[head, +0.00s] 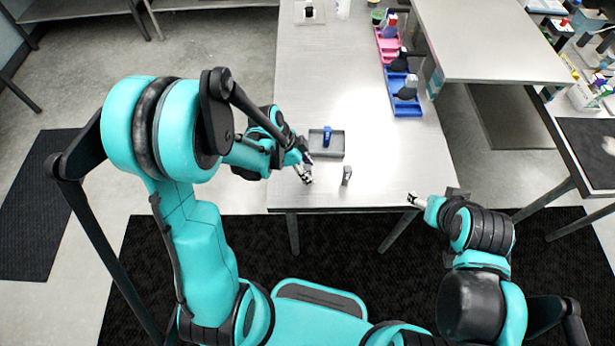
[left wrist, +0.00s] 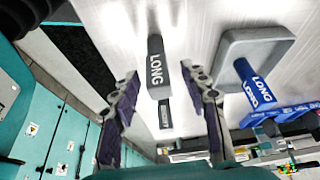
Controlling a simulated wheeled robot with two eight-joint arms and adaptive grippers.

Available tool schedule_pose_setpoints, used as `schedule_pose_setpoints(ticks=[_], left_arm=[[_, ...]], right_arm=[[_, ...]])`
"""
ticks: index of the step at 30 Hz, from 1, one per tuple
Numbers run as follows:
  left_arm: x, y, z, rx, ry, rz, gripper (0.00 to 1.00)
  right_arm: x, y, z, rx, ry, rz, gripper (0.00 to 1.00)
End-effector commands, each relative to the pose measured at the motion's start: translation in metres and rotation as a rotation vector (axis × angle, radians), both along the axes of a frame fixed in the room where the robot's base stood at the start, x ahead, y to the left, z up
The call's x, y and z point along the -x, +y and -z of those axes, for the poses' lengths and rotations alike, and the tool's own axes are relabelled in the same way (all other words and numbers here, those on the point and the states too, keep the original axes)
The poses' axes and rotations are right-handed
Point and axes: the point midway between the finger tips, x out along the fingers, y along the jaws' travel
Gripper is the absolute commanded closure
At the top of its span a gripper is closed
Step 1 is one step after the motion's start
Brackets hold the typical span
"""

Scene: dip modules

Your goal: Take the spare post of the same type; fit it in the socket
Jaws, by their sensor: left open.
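A grey post (head: 347,175) stands near the table's front edge. In the left wrist view this grey post (left wrist: 155,68) bears the word LONG and shows between my finger pads. A blue post (head: 326,136) stands on a grey tray-like base (head: 338,150) further back; it also reads LONG in the left wrist view (left wrist: 251,82). My left gripper (head: 307,169) is open and empty, to the left of the grey post and apart from it. My right gripper (head: 413,198) is off the table's right front corner; its jaws are too small to read. No socket opening is visible.
A smaller dark labelled piece (left wrist: 166,114) shows in the left wrist view. Pink (head: 389,47) and blue (head: 404,104) bins with dark items line the table's right side. A small item (head: 309,12) stands at the far end. The table's middle is clear.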

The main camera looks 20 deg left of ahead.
Motion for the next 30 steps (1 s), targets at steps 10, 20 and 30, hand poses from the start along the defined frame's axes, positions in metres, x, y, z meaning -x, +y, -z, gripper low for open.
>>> schedule_pose_setpoints(ticks=[10, 20, 30], left_arm=[[0.000, 0.000, -0.001, 0.000, 0.000, 0.000, 1.00], [0.000, 0.000, -0.004, 0.000, 0.000, 0.000, 1.00], [0.008, -0.013, -0.052, 0.000, 0.000, 0.005, 1.00]], right_arm=[[0.000, 0.000, 0.000, 0.000, 0.000, 0.000, 0.37], [0.000, 0.000, -0.001, 0.000, 0.000, 0.000, 0.37], [0.000, 0.000, -0.015, 0.000, 0.000, 0.000, 0.37]])
